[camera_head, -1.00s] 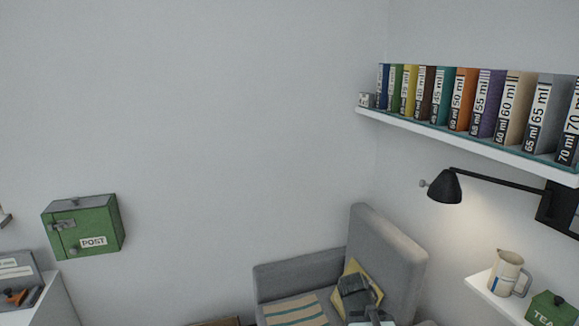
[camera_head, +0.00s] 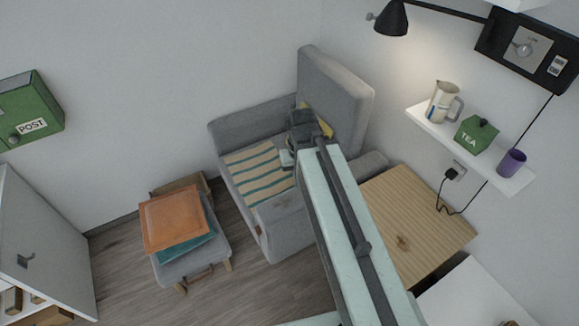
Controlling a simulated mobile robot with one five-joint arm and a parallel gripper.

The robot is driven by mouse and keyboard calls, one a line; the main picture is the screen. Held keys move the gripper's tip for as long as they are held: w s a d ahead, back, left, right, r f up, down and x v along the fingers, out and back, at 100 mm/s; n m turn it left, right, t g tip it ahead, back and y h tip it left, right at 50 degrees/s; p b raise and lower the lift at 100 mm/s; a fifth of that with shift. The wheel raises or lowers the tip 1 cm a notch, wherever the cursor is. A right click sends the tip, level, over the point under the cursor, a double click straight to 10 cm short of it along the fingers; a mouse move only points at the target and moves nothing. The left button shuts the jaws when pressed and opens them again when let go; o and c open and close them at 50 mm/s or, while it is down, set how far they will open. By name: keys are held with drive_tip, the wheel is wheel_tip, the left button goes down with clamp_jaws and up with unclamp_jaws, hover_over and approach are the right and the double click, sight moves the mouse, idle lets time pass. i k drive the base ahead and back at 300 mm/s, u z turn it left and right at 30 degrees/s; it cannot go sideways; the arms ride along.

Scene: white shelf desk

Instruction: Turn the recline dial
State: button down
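The grey armchair (camera_head: 270,215) stands in the corner with a striped cloth (camera_head: 262,172) over its seat and a yellow cushion (camera_head: 322,122) against the back. I cannot make out a recline dial on it; the side of the chair at the right is partly hidden by my arm. My gripper (camera_head: 291,158) is at the far end of my arm, in front of the chair's back and over the seat in the picture. It is small and dark, and whether its fingers are open or shut does not show.
A footstool (camera_head: 190,268) with orange and teal cloths stands left of the chair. A wooden tabletop (camera_head: 425,225) is at the right, below a white shelf (camera_head: 490,170) with a jug, tea tin and purple cup. A white cabinet (camera_head: 50,240) is at left. Floor (camera_head: 120,265) shows between.

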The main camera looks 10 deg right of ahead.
sight(257, 229)
drive_tip(key=z, duration=0.2)
drive_tip(key=k, duration=1.3)
drive_tip(key=u, duration=0.2)
drive_tip(key=i, duration=0.4)
drive_tip(key=u, duration=0.6)
drive_tip(key=i, duration=1.25)
drive_tip(key=u, duration=1)
